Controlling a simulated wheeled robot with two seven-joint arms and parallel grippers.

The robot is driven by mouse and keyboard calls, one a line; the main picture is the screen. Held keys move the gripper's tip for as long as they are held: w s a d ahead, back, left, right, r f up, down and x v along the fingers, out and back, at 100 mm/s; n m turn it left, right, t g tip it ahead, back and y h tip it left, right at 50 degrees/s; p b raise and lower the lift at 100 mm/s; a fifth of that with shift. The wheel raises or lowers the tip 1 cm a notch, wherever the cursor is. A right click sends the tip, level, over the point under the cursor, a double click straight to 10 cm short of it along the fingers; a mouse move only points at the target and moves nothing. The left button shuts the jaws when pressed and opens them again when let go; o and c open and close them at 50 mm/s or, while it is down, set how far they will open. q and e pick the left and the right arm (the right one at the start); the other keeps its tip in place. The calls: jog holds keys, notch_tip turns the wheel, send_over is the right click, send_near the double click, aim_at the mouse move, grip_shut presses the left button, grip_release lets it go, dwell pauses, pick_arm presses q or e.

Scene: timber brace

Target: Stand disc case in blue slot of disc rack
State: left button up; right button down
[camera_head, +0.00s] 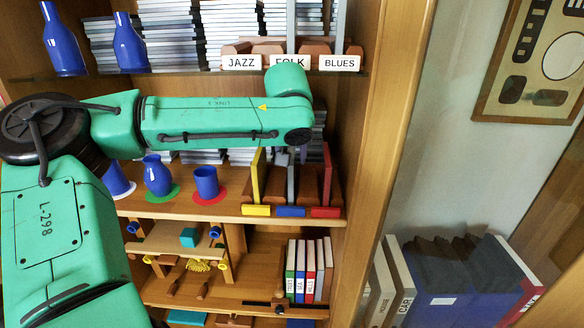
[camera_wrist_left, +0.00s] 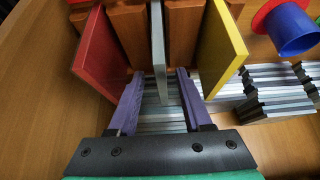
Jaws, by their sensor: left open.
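The wooden disc rack (camera_head: 308,185) stands on the middle shelf, with yellow, blue and red front labels. A thin grey disc case (camera_head: 291,186) stands upright above the blue label (camera_head: 291,211), between a yellow upright panel (camera_head: 256,178) and a red one (camera_head: 326,176). My left gripper (camera_head: 290,156) is at the upper part of the case, mostly hidden under my arm. In the left wrist view, its purple fingers (camera_wrist_left: 158,80) are open, one on each side of the grey case (camera_wrist_left: 158,45), with visible gaps. The case's lower seat in the slot is hidden. My right gripper is out of view.
Blue cups (camera_head: 206,182) and a vase (camera_head: 157,175) stand left of the rack. Stacked grey cases (camera_wrist_left: 280,100) lie close by. The shelf above carries another rack labelled JAZZ, FOLK, BLUES (camera_head: 290,62). A cabinet side wall (camera_head: 375,150) rises close on the right.

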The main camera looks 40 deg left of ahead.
pick_arm(q)
jog(key=v, duration=0.7)
jog(key=shift+f, duration=0.1)
